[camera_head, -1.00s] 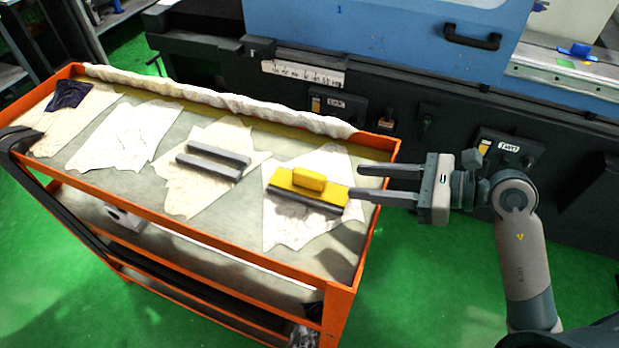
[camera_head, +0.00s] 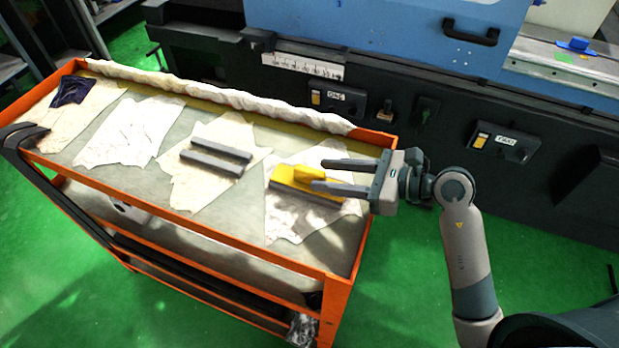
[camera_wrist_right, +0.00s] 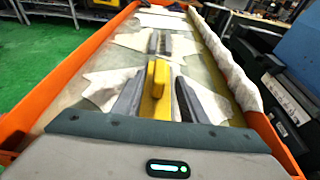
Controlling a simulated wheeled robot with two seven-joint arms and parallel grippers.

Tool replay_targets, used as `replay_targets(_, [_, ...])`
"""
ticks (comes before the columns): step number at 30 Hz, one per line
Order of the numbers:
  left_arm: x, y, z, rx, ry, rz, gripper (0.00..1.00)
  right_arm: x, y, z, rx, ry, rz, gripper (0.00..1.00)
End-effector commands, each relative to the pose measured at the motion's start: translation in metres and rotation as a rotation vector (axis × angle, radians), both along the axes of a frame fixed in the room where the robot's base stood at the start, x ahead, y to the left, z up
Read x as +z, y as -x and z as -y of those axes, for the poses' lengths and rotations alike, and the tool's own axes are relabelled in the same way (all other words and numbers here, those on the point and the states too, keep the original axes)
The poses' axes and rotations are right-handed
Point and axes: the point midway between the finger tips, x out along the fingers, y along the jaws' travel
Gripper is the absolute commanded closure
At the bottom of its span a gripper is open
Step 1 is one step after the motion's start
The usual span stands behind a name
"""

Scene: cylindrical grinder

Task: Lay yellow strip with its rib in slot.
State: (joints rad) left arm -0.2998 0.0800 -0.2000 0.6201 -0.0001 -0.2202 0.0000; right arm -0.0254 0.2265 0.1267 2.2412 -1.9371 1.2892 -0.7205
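The yellow strip (camera_head: 283,173) lies on the rightmost white cloth on the cart, with a raised yellow block on top. A grey piece runs along its front side. It also shows in the right wrist view (camera_wrist_right: 157,90). Two parallel grey bars (camera_head: 221,149) lie on the cloth to its left, with a narrow gap between them; I cannot tell if this is the slot. My right gripper (camera_head: 318,174) is open, its fingers reaching in from the right over the yellow strip, one either side of the raised block. Contact is unclear. The strip's underside is hidden. My left gripper is not in view.
The orange-rimmed cart (camera_head: 240,249) has a rolled white cloth (camera_head: 215,96) along its back edge. Another white cloth (camera_head: 128,132) lies bare to the left, and a dark cloth (camera_head: 72,90) at the far left. The blue and black machine (camera_head: 390,40) stands behind.

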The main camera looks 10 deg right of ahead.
Motion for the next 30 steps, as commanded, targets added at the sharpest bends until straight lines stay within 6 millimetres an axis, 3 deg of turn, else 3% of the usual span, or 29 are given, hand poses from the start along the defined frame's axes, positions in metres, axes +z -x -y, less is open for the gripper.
replay_targets(13, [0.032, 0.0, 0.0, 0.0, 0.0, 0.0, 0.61, -0.012, -0.021, -0.034, 0.0, -0.004, -0.002, 0.61])
replay_targets(30, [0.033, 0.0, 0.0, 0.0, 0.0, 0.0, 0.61, -0.017, -0.025, -0.04, 0.001, -0.001, -0.001, 0.61])
